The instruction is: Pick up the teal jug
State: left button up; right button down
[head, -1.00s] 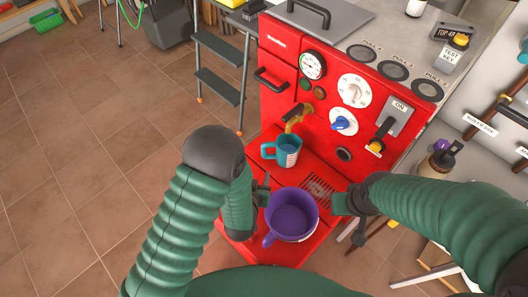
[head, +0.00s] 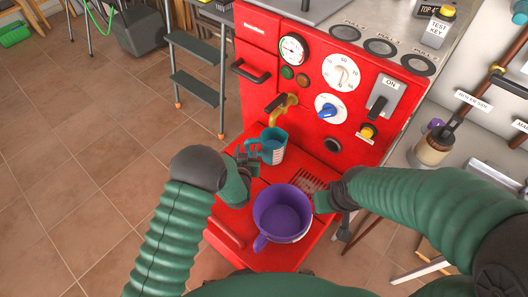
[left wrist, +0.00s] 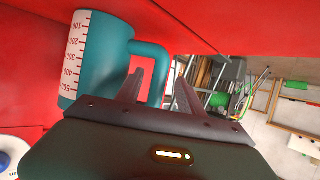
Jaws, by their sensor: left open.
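The teal jug (head: 273,148) with a white measuring scale stands on the red shelf below the brass tap, its handle toward my left gripper (head: 246,160). In the left wrist view the teal jug (left wrist: 98,62) is close. My left gripper (left wrist: 160,88) is open there, one finger over the handle's opening and the other outside the handle. I cannot tell whether they touch it. My right gripper (head: 328,202) is at the right rim of a purple jug (head: 282,213); its fingers are mostly hidden, so its grip is unclear.
The red boiler front (head: 315,85) with gauge, dials and switch rises behind the teal jug. A brass tap (head: 285,105) sits just above it. A dark step stool (head: 203,75) stands behind left. The tiled floor at left is clear.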

pick_arm(q)
jog(key=shift+w+d+f, duration=0.15)
jog(key=shift+w+f, duration=0.2)
jog(key=shift+w, duration=0.3)
jog(key=shift+d+r, duration=0.1)
jog(key=shift+c, duration=0.4)
grip_shut()
dwell(0.5)
